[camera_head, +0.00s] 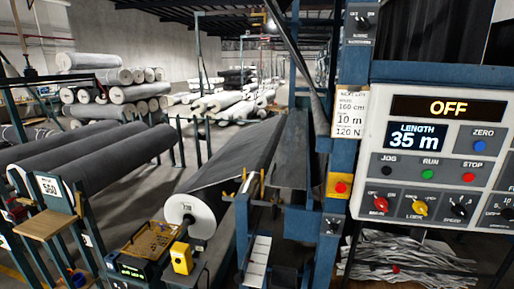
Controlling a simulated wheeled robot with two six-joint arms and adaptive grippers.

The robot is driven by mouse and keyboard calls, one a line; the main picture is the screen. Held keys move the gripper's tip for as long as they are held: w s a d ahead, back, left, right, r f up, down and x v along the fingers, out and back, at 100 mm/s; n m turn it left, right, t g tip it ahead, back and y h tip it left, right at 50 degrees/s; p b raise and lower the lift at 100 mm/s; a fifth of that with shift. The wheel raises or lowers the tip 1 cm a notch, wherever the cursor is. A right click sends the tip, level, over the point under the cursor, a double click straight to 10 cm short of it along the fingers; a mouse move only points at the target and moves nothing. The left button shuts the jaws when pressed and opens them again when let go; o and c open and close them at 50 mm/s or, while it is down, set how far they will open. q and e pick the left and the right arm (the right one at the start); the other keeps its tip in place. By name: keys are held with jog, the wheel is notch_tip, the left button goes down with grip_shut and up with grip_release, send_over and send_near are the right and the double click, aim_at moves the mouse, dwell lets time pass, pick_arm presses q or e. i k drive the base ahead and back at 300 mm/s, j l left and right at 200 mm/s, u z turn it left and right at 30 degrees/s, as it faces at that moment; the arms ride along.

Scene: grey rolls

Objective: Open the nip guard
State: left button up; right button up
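No part is clearly labelled as the nip guard, and I cannot tell for certain which piece it is or whether it is open. In the head view, dark fabric (232,155) runs from a white-ended roll (196,214) toward the machine frame at the centre. Yellow upright pieces (244,182) stand at the near edge of this fabric. A dark sloping panel (290,150) lies just right of them, beside a blue post (345,150). A yellow box with a red button (339,186) is on the post. Neither of my grippers is in view.
The control panel (440,150) at right reads OFF and LENGTH 35 m, with buttons and knobs. A yellow tray (150,240) and large grey rolls (90,160) stand at left. White scraps (410,250) fill a bin below the panel. More rolls lie behind.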

aim_at(288, 169)
jog(key=i+j+z, duration=0.4)
jog(key=j, duration=0.25)
jog(key=j+z, duration=0.25)
jog(key=i+j+z, duration=0.2)
jog(key=j, duration=0.3)
jog(key=j+z, duration=0.2)
jog(key=j, duration=0.2)
